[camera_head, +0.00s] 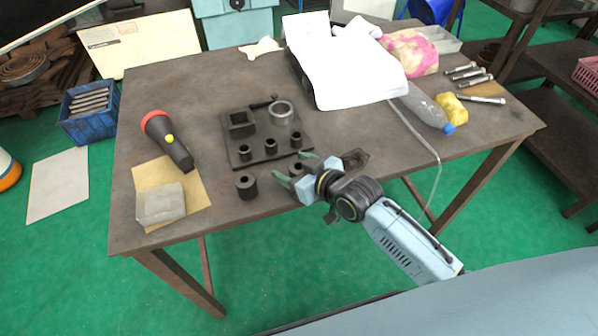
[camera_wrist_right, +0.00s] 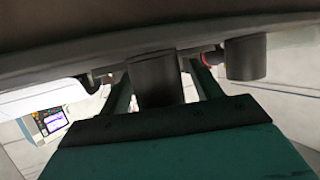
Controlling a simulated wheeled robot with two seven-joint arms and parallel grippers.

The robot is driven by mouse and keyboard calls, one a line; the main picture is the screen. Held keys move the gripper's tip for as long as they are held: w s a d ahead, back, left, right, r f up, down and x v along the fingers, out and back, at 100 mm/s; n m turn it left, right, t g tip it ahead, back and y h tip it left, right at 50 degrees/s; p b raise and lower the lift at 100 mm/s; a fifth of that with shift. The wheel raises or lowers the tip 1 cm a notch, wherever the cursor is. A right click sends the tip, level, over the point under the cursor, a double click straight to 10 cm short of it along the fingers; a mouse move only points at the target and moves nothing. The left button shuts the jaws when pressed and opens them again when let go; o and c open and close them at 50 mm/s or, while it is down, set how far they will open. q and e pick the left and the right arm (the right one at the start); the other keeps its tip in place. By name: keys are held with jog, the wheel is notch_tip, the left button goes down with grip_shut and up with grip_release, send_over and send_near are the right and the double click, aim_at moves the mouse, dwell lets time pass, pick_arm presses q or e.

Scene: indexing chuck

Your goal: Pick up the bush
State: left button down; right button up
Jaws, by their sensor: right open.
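A dark cylindrical bush (camera_head: 296,168) stands on the table just off the front edge of the dark plate, partly hidden by my right gripper (camera_head: 294,171). The right gripper is open, with its green fingers around this bush. In the right wrist view, where the scene appears upside down, the bush (camera_wrist_right: 154,78) shows between the two spread fingers (camera_wrist_right: 163,92). I cannot tell whether they touch it. A second dark bush (camera_head: 246,186) stands apart to the left, and it also shows in the wrist view (camera_wrist_right: 245,58). My left gripper is not in view.
The dark plate (camera_head: 233,162) carries several small dark bushes, a square block (camera_head: 241,122) and a metal ring (camera_head: 281,112).

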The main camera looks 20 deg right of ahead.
jog(key=c, duration=1.3)
notch_tip(320, 180, up, 10)
jog(key=shift+r+p, duration=0.1)
jog(key=shift+p, duration=0.7)
jog(key=shift+c, duration=0.2)
jog(key=s+d+r+m+t+h+b, duration=0.2)
jog(key=s+d+m+h+b, duration=0.35)
jog(key=d, duration=0.25)
jog(key=n+g+y+p, duration=0.2)
jog(key=n+y+p, duration=0.4)
send_over(293, 162)
jog(key=shift+f+m, duration=0.25)
jog(key=shift+f, duration=0.8)
